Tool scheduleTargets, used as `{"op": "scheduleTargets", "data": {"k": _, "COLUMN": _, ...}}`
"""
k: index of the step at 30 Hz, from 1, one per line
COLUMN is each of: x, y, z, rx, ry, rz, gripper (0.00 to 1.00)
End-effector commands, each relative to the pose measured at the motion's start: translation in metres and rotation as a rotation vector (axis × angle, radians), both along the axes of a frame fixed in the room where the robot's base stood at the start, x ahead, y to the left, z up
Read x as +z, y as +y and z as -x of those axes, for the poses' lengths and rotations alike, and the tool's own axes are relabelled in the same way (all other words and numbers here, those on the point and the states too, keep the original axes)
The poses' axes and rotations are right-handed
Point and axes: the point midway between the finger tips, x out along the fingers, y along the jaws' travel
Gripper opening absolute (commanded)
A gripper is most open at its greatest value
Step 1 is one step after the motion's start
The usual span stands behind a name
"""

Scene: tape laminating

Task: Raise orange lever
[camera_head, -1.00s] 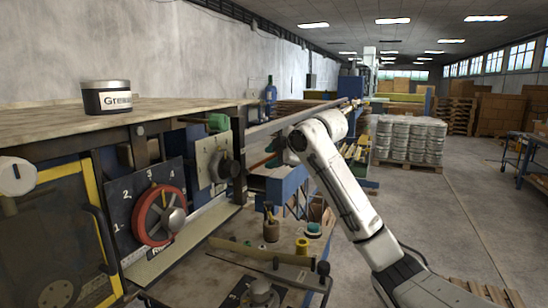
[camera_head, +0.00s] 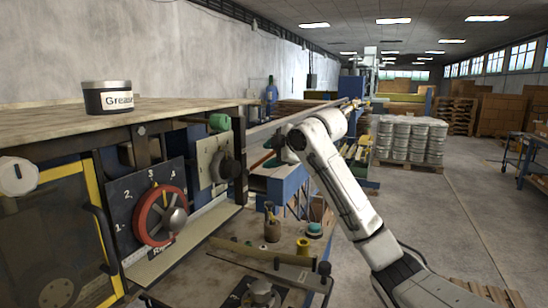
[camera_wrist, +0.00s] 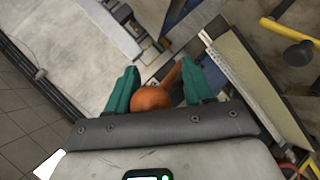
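The orange lever has a round orange knob (camera_wrist: 151,98) and a thin orange shaft (camera_wrist: 173,73) running up and right from it in the wrist view. My gripper (camera_wrist: 163,85) has its two teal fingers on either side of the knob. The left finger is very close to the knob or touching it; a small gap shows on the right. The fingers are apart, and I see no firm grip. In the head view, my gripper (camera_head: 284,146) is small and dark by the machine's side, and the lever there is mostly hidden.
A machine bench carries a grease can (camera_head: 108,98). Its front has a red dial (camera_head: 160,216) and a grey switch panel (camera_head: 213,160). A lower table (camera_head: 228,262) holds tools, a bottle and a yellow spool (camera_head: 303,246). Open floor (camera_head: 450,215) lies at the right.

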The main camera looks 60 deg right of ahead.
Motion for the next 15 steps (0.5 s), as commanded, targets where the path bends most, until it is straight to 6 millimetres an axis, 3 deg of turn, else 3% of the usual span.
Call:
{"op": "scheduleTargets", "data": {"k": 4, "x": -0.0022, "y": 0.0028, "z": -0.0016, "rx": 0.007, "ry": 0.006, "rz": -0.001, "gripper": 0.58}}
{"op": "scheduleTargets", "data": {"k": 15, "x": 0.0005, "y": 0.0033, "z": 0.0006, "rx": 0.006, "ry": 0.006, "rz": -0.001, "gripper": 0.58}}
